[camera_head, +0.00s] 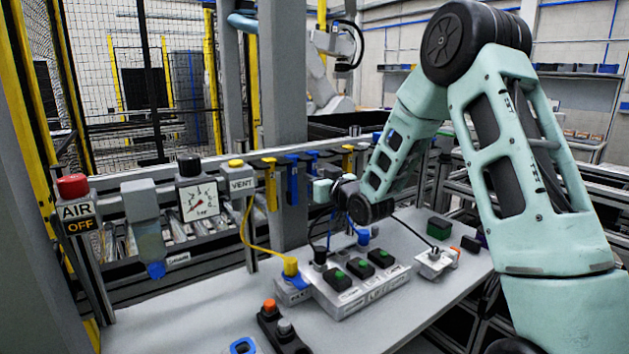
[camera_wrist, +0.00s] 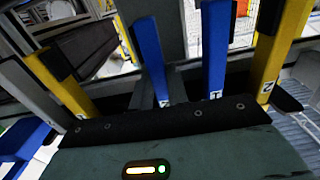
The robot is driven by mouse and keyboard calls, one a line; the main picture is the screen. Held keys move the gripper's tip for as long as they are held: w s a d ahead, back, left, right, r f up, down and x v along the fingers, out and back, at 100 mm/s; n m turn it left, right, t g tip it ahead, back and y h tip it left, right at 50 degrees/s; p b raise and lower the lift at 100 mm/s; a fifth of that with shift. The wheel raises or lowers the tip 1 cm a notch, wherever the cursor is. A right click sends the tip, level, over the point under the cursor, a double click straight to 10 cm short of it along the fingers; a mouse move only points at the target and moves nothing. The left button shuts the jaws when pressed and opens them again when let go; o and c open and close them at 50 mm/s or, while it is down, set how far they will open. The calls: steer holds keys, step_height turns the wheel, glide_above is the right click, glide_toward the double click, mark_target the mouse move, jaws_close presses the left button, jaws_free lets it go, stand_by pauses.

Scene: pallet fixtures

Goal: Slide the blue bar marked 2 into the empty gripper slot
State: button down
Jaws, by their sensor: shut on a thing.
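Two blue bars and two yellow bars hang at the rail behind the table. In the wrist view, one blue bar (camera_wrist: 150,58) stands between dark grey fingers; its label is mostly hidden. The other blue bar (camera_wrist: 214,45), beside it, has a label that looks like 1. My gripper (camera_head: 322,190) is at the rail in the head view, its fingertips hidden there. In the wrist view my gripper (camera_wrist: 155,98) is shut on the first blue bar. The blue bars show in the head view as a nearer one (camera_head: 292,182) and a farther one (camera_head: 312,158). I cannot make out an empty slot.
Yellow bars (camera_head: 270,186) and (camera_wrist: 285,45) flank the blue ones closely. The table (camera_head: 190,320) carries a button block (camera_head: 355,285), a yellow plug (camera_head: 290,266) with its cable, and a small grey box (camera_head: 435,262). The table's front left is clear.

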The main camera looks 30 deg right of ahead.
steer(key=s+b, duration=0.1)
steer(key=s, duration=0.5)
stand_by(1.0)
steer(key=shift+d, duration=0.1)
steer(key=shift+s, duration=0.1)
